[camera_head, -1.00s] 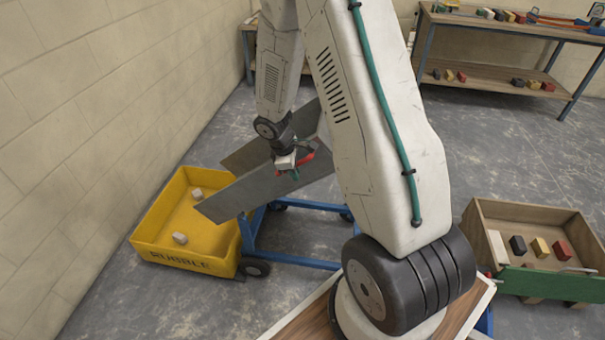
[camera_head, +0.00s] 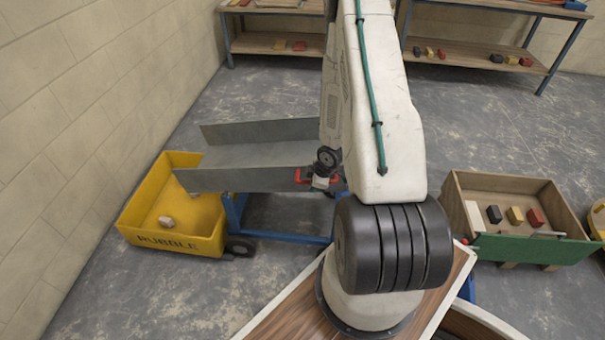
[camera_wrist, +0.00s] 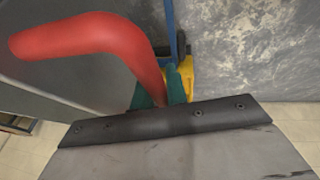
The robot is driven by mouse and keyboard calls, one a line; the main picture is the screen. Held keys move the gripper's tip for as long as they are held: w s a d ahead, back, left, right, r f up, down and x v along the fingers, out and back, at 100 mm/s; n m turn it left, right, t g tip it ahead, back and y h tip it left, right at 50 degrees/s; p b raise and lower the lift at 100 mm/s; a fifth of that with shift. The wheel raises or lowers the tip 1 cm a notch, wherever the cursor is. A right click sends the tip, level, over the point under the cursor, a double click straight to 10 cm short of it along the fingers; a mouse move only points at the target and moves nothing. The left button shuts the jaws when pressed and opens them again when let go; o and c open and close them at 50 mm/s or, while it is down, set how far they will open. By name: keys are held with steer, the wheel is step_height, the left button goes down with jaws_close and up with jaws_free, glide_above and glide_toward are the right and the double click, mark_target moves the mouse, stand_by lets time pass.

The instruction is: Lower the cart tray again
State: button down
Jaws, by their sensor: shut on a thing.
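The grey metal cart tray (camera_head: 255,152) sits above the blue cart frame (camera_head: 278,236), close to level. Its left end reaches over the right side of the yellow bin. No load shows on the visible part of the tray. My gripper (camera_head: 321,183) is at the tray's right end, near side, shut on the red handle (camera_head: 300,177). In the wrist view the bent red handle (camera_wrist: 95,35) runs down to my gripper's green fingers (camera_wrist: 163,88). My arm hides the tray's right end. I cannot tell whether the tray rests on the frame.
The yellow bin (camera_head: 180,243) marked RUBBLE stands at the left by the wall, with a pale block (camera_head: 167,221) in it. A wooden crate (camera_head: 500,183) with several blocks stands at the right. Shelves (camera_head: 275,45) line the back. The floor between is clear.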

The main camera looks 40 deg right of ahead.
steer(key=shift+s+d+f, duration=0.25)
steer(key=shift+f, duration=0.3)
steer(key=shift+s+d+f, duration=0.25)
steer(key=shift+f, duration=0.3)
steer(key=c, duration=1.4)
jaws_free()
steer(key=shift+a, duration=0.1)
steer(key=v, duration=0.7)
steer(key=shift+s+r, duration=0.25)
steer(key=shift+r, duration=0.05)
